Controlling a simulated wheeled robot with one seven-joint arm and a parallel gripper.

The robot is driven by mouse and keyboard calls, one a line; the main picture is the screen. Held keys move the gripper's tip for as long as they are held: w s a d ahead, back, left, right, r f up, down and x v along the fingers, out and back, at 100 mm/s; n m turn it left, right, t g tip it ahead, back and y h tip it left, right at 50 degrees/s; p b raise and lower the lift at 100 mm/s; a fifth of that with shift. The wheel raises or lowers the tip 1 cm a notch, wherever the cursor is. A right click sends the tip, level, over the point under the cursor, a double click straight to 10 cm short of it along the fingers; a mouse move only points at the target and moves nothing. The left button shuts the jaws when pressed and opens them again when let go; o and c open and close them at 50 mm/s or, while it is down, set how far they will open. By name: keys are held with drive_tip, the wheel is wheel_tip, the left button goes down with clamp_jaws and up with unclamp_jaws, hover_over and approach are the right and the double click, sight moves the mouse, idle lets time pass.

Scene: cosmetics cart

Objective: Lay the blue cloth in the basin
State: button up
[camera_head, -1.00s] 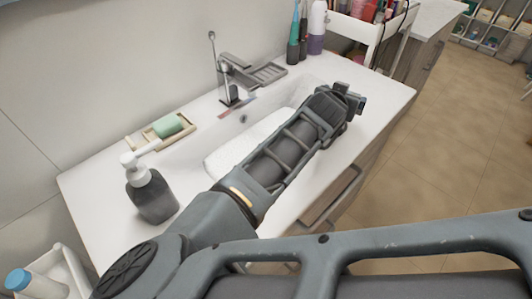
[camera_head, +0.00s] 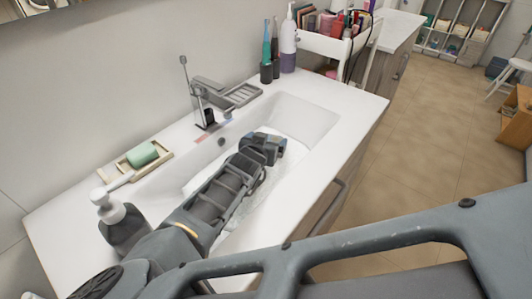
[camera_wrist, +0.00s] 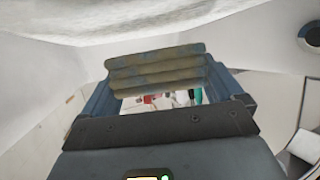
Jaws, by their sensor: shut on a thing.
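My gripper (camera_head: 266,147) is over the white basin (camera_head: 313,118) in the head view, low and apparently within its rim. I cannot tell whether the cloth touches the basin.
A tap (camera_head: 204,103) stands behind the basin. A soap dish with green soap (camera_head: 142,154) and a dark pump bottle (camera_head: 122,222) are at the left. Several bottles (camera_head: 288,45) and a cart (camera_head: 335,45) stand at the back right. The counter's right end is clear.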

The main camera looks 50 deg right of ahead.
drive_tip(key=shift+f+b, duration=1.05)
drive_tip(key=shift+f, duration=0.55)
drive_tip(key=shift+f, duration=0.1)
drive_tip(key=shift+f+b, duration=0.35)
drive_tip(key=shift+f, duration=0.2)
drive_tip(key=o, duration=0.7)
drive_tip(key=shift+c, duration=0.2)
drive_tip(key=shift+r, duration=0.1)
